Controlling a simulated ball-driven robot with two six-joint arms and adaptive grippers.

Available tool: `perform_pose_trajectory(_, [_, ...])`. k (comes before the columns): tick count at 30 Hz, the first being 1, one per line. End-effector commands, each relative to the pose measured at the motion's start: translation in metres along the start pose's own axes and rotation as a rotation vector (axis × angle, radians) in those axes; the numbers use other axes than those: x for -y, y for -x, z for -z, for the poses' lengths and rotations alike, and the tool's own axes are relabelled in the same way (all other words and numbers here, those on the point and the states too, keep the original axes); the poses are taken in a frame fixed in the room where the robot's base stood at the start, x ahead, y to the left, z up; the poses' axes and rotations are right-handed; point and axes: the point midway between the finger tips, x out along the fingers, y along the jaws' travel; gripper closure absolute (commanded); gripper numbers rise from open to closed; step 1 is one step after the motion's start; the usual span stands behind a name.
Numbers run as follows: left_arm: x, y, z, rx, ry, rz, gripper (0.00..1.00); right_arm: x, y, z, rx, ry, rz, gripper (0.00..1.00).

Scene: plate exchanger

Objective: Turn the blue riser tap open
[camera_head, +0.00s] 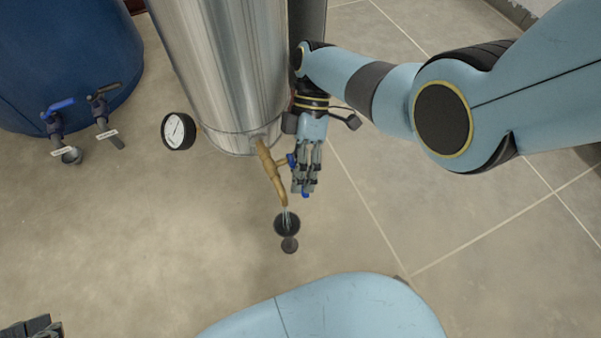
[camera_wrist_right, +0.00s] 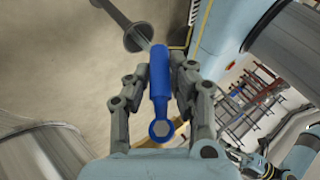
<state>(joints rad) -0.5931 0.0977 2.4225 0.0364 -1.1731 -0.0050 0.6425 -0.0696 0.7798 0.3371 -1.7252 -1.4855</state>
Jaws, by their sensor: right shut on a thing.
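The riser tap is a brass body (camera_head: 267,168) low on the steel column, with a blue lever handle. A thin stream of water runs from its spout into a dark round drain (camera_head: 287,222) in the floor. My right gripper (camera_head: 304,188) is shut on the blue handle, just right of the brass spout. In the right wrist view the blue handle (camera_wrist_right: 159,85) lies lengthwise between the two fingers, its hex-bolt end towards my palm. Most of the handle is hidden by the fingers in the head view. Dark blocks (camera_head: 32,328) at the bottom left corner look like part of my left gripper.
The steel column (camera_head: 228,75) stands behind the tap, with a round gauge (camera_head: 178,131) at its left. A blue tank (camera_head: 60,60) at the far left has a blue-handled tap (camera_head: 56,119) and a dark-handled tap (camera_head: 102,115), both labelled. The tiled floor in front is clear.

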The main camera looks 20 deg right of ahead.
Motion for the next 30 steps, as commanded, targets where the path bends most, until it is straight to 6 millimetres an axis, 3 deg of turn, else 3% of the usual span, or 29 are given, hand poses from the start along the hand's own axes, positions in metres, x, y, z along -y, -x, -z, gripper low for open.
perform_pose_trajectory(1, [0.000, 0.000, 0.000, 0.000, 0.000, 0.000, 1.00, 0.001, -0.001, 0.000, -0.001, 0.001, 0.003, 1.00])
perform_pose_trajectory(2, [0.000, 0.000, 0.000, 0.000, 0.000, 0.000, 1.00, 0.001, -0.001, 0.000, -0.001, 0.001, 0.003, 0.76])
perform_pose_trajectory(6, [0.000, 0.000, 0.000, 0.000, 0.000, 0.000, 1.00, 0.001, -0.001, 0.000, 0.000, 0.001, 0.002, 0.57])
perform_pose_trajectory(17, [-0.001, 0.000, -0.001, 0.001, 0.002, -0.001, 1.00, -0.001, 0.007, 0.000, 0.000, 0.000, -0.002, 0.57])
perform_pose_trajectory(30, [0.000, 0.000, 0.000, 0.001, 0.001, -0.001, 1.00, -0.001, 0.095, 0.000, 0.000, 0.001, -0.002, 0.57])
